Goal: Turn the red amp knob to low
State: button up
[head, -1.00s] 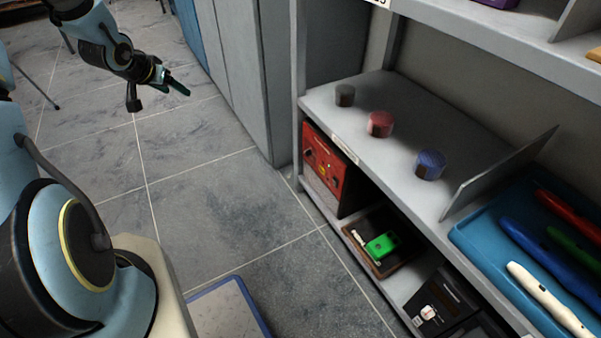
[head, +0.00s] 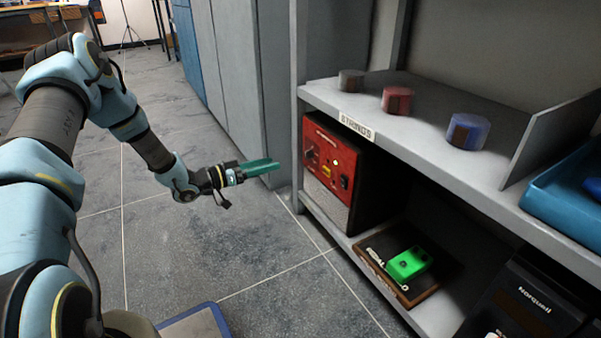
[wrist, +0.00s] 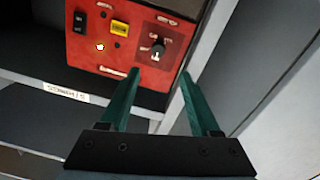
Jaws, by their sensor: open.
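The red amp (head: 328,165) stands on the lower shelf with its red panel facing the aisle. Its black knob (wrist: 157,48) shows in the wrist view, on a dark scale with small markings too blurred to read. My gripper (head: 264,167) is in front of the amp, left of it in the head view, with green fingers pointing toward the panel. In the wrist view my gripper (wrist: 159,76) is open and empty. The knob appears just beyond the fingertips, lined up with the gap between them. The fingers look apart from the knob.
A shelf edge with a label (head: 357,125) runs above the amp. Three round tape-like rolls, grey (head: 351,80), red (head: 397,100) and blue (head: 467,131), sit on that shelf. A green pedal (head: 408,263) lies right of the amp.

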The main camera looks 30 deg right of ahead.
aim_at(306, 155)
jog(key=d+b, duration=0.1)
jog(key=d, duration=0.2)
jog(key=d+b, duration=0.2)
jog(key=d, duration=0.1)
jog(key=s+d+b, duration=0.1)
jog(key=d, duration=0.3)
jog(key=shift+s+d+f, duration=0.1)
jog(key=shift+f, duration=0.15)
jog(key=shift+d+r+b, duration=0.15)
jog(key=shift+d+b, duration=0.15)
jog(key=shift+d, duration=0.05)
grip_shut()
